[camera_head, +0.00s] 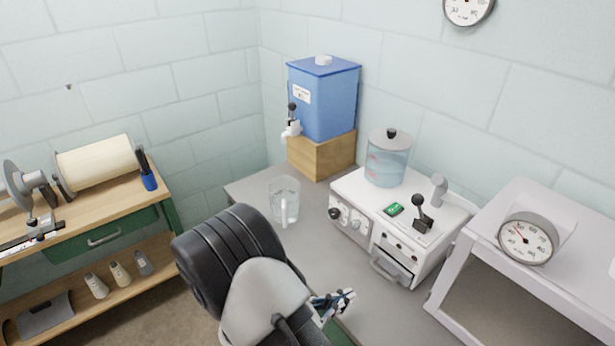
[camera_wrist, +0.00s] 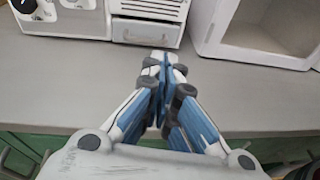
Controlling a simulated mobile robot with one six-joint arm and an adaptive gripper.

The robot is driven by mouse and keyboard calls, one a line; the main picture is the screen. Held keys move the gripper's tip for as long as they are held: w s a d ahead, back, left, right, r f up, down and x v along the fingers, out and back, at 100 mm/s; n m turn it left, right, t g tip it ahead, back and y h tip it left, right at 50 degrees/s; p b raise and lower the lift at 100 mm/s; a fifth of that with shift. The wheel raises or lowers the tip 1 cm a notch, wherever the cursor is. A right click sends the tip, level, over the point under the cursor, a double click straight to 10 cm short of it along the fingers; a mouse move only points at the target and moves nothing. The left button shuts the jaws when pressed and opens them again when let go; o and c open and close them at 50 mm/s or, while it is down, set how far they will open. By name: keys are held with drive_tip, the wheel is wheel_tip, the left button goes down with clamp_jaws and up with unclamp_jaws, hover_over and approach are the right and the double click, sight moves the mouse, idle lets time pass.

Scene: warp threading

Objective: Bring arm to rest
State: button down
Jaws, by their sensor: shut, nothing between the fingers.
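My gripper (camera_head: 343,298) shows in the head view at the lower middle, past my dark and white arm links, over the front part of the grey counter (camera_head: 313,243). In the wrist view my gripper (camera_wrist: 165,72) has its blue and grey fingers together with nothing between them. It points toward the white machine's small drawer (camera_wrist: 145,33), with bare counter between them in the picture. My arm hides part of the counter's front edge in the head view.
A glass pitcher (camera_head: 284,200) stands on the counter left of the white machine (camera_head: 352,224). A blue water tank (camera_head: 328,100) sits on a wooden block (camera_head: 322,155) behind. A white cabinet with a dial (camera_head: 527,239) is at right. A wooden workbench (camera_head: 105,207) is at left.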

drive_tip(key=s+d+r+m+g+y, duration=0.2)
drive_tip(key=s+d+r+m+g, duration=0.25)
drive_tip(key=r+m, duration=0.2)
drive_tip(key=s+d+r+m+g+y, duration=0.2)
drive_tip(key=s+d+r+m+g, duration=0.3)
drive_tip(key=r, duration=0.3)
drive_tip(key=s+a+r+m+t+y, duration=0.5)
drive_tip(key=s+r+m+t+y, duration=0.1)
drive_tip(key=s+r+m+y, duration=0.3)
drive_tip(key=r+m, duration=0.1)
drive_tip(key=m, duration=0.1)
drive_tip(key=shift+s+a+r+m, duration=0.2)
drive_tip(key=shift+a+r+m, duration=0.05)
drive_tip(key=shift+m, duration=0.1)
